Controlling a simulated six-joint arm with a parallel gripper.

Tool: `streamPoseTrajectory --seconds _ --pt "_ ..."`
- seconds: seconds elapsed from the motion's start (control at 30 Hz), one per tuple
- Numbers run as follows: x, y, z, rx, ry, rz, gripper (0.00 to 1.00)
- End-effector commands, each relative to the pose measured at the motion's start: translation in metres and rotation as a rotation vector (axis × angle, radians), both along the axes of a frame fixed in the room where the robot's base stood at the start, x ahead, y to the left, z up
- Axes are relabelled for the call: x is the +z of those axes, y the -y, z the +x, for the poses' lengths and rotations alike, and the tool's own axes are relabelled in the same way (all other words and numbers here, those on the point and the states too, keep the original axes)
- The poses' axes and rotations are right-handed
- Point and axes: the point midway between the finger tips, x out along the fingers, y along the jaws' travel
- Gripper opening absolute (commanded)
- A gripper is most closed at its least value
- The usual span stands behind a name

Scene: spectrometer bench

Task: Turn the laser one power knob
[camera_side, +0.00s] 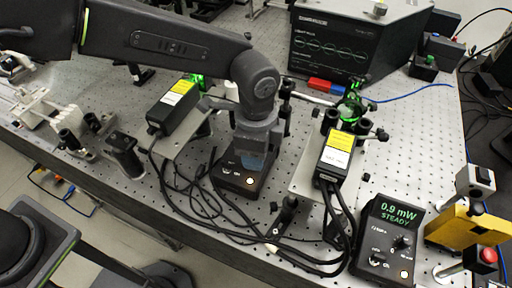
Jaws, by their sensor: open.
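My gripper (252,152) points down above a small black control box (236,184) in the middle of the bench. The box has a small lit round button on its front. The gripper covers the upper part of the box, so any knob there is hidden, and I cannot tell if the fingers touch one. My gripper is open. A laser head (173,107) with a yellow label sits at left, and a second laser head (337,155) with a yellow label sits at right. I cannot read which is laser one. A meter (390,238) at lower right reads "0.9 mW STEADY".
Black cables (215,205) loop across the bench around the control box. Optic posts stand near both laser heads. A large dark instrument (345,45) stands at the back. A yellow block (462,228) and a red button (488,256) are at the right edge.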

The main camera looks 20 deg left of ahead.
Motion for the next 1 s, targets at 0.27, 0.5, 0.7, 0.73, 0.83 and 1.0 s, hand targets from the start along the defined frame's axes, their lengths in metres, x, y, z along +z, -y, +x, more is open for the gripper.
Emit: streamPoseTrajectory --seconds 0.27,0.5,0.7,0.73,0.83,1.0 --pt "-0.0017 -0.0001 -0.0001 0.000 0.000 0.000 0.45" --pt "-0.0014 -0.0001 -0.0001 0.000 0.000 0.000 0.23" --pt "-0.0013 -0.0001 -0.0001 0.000 0.000 0.000 0.04" --pt "-0.0013 -0.0001 -0.0001 0.000 0.000 0.000 0.01" --pt "-0.0012 0.0000 -0.0001 0.002 0.000 0.000 0.00" --pt "-0.0011 0.0000 -0.0001 0.083 -0.001 0.000 0.00"
